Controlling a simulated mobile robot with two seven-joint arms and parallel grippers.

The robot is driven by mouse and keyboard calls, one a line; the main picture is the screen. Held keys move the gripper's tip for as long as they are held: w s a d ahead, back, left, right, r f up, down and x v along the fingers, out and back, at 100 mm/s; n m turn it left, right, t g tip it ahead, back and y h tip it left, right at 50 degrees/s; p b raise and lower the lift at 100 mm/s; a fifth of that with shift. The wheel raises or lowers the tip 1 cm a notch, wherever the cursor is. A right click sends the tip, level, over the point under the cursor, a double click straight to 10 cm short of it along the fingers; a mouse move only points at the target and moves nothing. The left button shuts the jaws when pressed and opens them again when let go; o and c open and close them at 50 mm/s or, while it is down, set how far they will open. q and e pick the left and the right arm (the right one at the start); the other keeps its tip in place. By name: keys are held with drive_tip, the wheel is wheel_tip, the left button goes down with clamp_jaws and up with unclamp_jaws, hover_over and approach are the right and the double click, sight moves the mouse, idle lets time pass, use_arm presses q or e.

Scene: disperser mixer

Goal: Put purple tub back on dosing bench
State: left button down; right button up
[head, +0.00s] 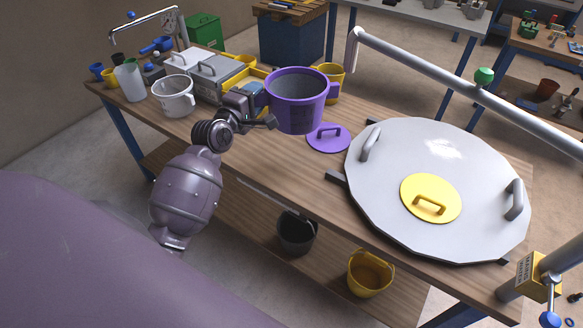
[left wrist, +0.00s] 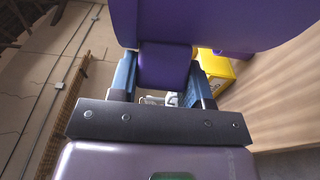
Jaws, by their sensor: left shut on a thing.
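The purple tub (head: 297,105) is upright and open-topped at the middle of the dosing bench (head: 265,165), with a handle on each side. Something grey shows inside it. My left gripper (head: 258,100) is on the tub's left side. In the left wrist view, the fingers of my left gripper (left wrist: 162,78) are shut on the handle of the purple tub (left wrist: 200,20). I cannot tell whether the tub's base touches the bench top or is a little above it. My right gripper is not in view.
A purple lid (head: 328,139) lies just right of the tub. A yellow tub (head: 330,78) stands behind it. A large grey lid (head: 400,150) with a yellow lid (head: 432,198) fills the right side.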

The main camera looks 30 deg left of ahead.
use_arm(q)
drive_tip(key=f+b, duration=0.2)
drive_tip(key=f, duration=0.7)
drive_tip(key=f+b, duration=0.2)
drive_tip(key=f, duration=0.8)
drive_tip(key=shift+w+a+f+b, duration=0.1)
drive_tip(key=shift+a+f+b, duration=0.1)
drive_tip(key=shift+b, duration=0.15)
drive_tip(key=shift+f, duration=0.2)
drive_tip(key=shift+f, duration=0.2)
drive_tip(key=c, duration=0.6)
unclamp_jaws()
drive_tip(key=shift+c, duration=0.2)
drive_tip(key=shift+o, duration=0.4)
